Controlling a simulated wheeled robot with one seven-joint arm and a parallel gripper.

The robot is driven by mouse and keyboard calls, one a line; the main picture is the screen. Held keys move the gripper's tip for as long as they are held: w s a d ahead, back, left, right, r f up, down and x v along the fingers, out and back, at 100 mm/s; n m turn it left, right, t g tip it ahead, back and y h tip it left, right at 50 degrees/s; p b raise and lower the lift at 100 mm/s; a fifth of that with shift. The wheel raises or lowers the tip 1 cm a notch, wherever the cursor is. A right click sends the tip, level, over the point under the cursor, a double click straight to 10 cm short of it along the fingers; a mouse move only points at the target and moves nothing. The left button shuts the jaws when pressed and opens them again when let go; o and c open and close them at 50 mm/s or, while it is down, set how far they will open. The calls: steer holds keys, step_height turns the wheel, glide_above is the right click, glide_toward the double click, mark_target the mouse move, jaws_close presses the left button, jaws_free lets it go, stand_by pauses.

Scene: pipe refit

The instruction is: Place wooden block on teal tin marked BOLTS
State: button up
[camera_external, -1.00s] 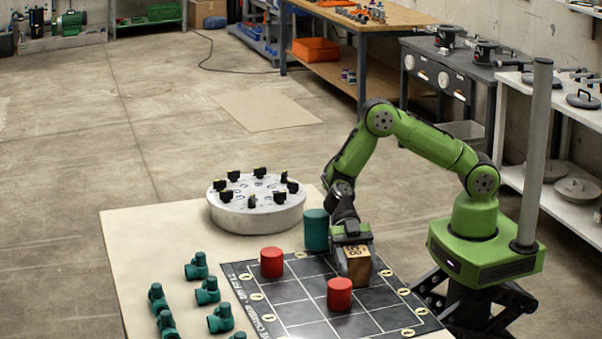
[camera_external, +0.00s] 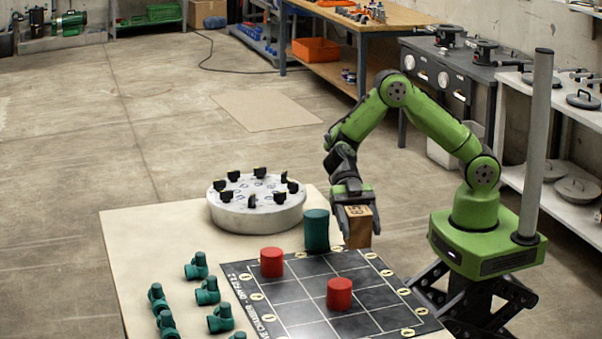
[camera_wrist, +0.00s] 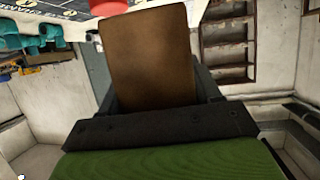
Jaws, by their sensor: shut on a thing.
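My gripper (camera_external: 354,204) is shut on the wooden block (camera_external: 360,230) and holds it up over the back right part of the black grid board. The block also fills the middle of the wrist view (camera_wrist: 148,62), between the dark fingers. A teal cylinder (camera_external: 316,231), which looks like the tin, stands upright just left of the block at the board's back edge. I cannot read any marking on it. A gap between the block and the cylinder is hard to judge from this side.
Two red cylinders (camera_external: 271,262) (camera_external: 340,293) stand on the black grid board (camera_external: 300,311). Several teal pipe fittings (camera_external: 207,291) lie on the left of the pale table (camera_external: 150,236). A round grey fixture with black knobs (camera_external: 256,214) stands behind the teal cylinder.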

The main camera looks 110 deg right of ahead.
steer(key=w+d+r+m+t+h+p, duration=0.15)
steer(key=d+r+m+t, duration=0.3)
steer(key=d, duration=0.55)
steer(key=w+d+r+m+t+h+p, duration=0.1)
steer(key=d+r+m+t+h+p, duration=0.15)
steer(key=d+r, duration=0.55)
steer(key=b, duration=0.3)
glide_above(314, 215)
steer(key=shift+t, duration=0.4)
step_height(314, 215, down, 12)
steer(key=shift+f, duration=0.2)
steer(key=shift+a+f+b, duration=0.1)
steer(key=shift+f+b, duration=0.4)
steer(key=shift+b, duration=0.1)
steer(key=o, duration=1.1)
steer(key=shift+o, duration=0.2)
steer(key=shift+r, duration=0.1)
